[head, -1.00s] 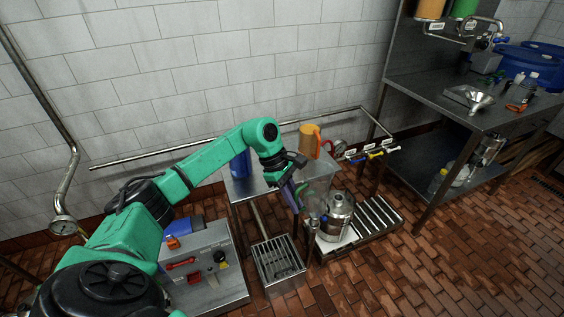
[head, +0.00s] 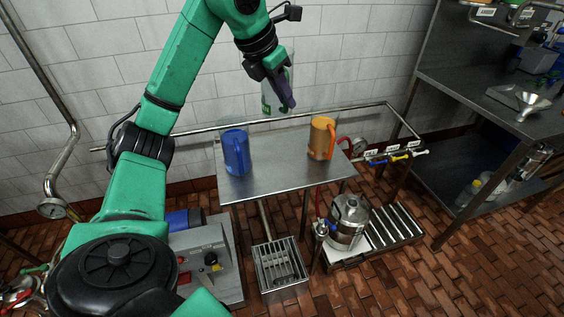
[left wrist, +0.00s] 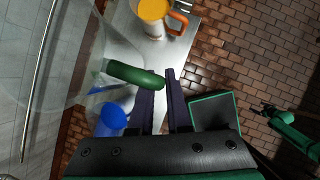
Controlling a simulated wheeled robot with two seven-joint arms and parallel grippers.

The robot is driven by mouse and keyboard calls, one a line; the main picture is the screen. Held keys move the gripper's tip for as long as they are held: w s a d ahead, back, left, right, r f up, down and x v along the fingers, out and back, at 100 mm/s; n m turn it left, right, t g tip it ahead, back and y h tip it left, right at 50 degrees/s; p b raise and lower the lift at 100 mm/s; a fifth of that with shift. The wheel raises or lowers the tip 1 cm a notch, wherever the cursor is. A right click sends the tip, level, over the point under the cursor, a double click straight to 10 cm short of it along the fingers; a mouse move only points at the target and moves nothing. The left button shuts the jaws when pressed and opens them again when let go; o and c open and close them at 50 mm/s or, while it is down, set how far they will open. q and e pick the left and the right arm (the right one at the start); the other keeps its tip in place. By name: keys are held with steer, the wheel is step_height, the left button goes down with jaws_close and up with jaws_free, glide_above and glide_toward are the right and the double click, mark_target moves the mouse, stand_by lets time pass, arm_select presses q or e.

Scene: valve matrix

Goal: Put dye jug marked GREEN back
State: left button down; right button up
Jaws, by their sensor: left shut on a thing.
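My left gripper (head: 286,96) is shut on the green handle of a clear jug (head: 267,104), raised above the back of the steel table (head: 275,177). The gripper partly hides the jug, and I cannot read a mark on it. In the left wrist view the dark fingers (left wrist: 160,92) close on the green handle (left wrist: 134,75), with the see-through body to the left. A blue jug (head: 236,153) stands at the table's left and an orange jug (head: 321,139) at its right. A green arm with a black end (left wrist: 262,109), probably my right one, shows small in the wrist view.
The tabletop between the blue and orange jugs is bare. A pipe rail (head: 196,131) runs along the wall behind. A steel bench with a funnel (head: 519,99) is at far right.

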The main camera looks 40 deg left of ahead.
arm_select(q)
step_height(320, 180, down, 16)
steer(key=b, duration=0.3)
steer(key=shift+w+d, duration=0.1)
steer(key=shift+w, duration=0.05)
steer(key=shift+w+f, duration=0.1)
steer(key=shift+f, duration=0.2)
arm_select(e)
steer(key=f, duration=0.1)
steer(key=w+f, duration=0.1)
steer(key=f, duration=0.2)
steer(key=shift+w+a+f, duration=0.1)
steer(key=shift+w+a, duration=0.1)
steer(key=shift+a, duration=0.05)
arm_select(q)
steer(key=shift+f+b, duration=0.1)
steer(key=shift+b, duration=0.25)
arm_select(e)
steer(key=shift+f, duration=0.1)
arm_select(q)
steer(key=c, duration=1.3)
jaws_free()
steer(key=shift+f, duration=0.1)
steer(key=o, duration=0.4)
arm_select(e)
steer(key=shift+s+f, duration=0.1)
